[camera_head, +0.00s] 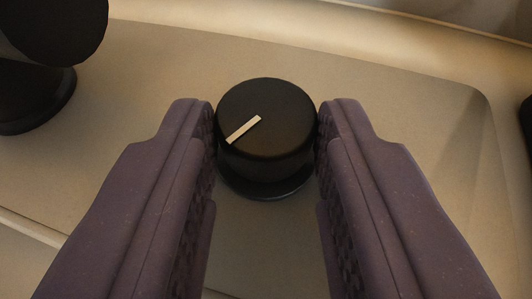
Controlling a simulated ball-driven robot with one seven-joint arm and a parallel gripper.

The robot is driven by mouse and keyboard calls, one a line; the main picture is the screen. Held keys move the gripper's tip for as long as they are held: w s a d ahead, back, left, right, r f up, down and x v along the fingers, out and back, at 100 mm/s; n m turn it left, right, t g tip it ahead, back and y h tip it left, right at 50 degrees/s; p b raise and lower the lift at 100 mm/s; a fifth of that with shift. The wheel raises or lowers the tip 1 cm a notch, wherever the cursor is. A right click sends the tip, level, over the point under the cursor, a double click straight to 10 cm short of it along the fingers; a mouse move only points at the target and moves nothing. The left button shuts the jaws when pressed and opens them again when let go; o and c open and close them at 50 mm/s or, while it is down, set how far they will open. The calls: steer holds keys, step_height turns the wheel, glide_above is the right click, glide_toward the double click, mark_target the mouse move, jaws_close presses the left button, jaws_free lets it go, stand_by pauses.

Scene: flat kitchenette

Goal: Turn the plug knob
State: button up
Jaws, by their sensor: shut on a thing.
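A round black plug knob (275,120) stands on a beige panel (390,100) in the middle of the view. A pale marker line on its top runs from near the centre toward the lower left. My gripper (267,135) comes in from the bottom of the view. Its two purple fingers, with ridged inner pads, are on the left and right sides of the knob. The fingertips are shut on the knob's sides. The knob's base flange shows below the cap, between the fingers.
A larger black part (52,30) on a dark round base rises from the panel at the upper left, apart from my left finger. A dark object shows at the right edge. A raised rim runs along the back of the panel. The panel around the knob is bare.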

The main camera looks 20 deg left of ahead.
steer(key=o, duration=0.8)
steer(key=shift+c, duration=0.2)
steer(key=p+v, duration=0.2)
steer(key=v, duration=0.5)
steer(key=shift+s, duration=0.4)
steer(key=shift+d, duration=0.1)
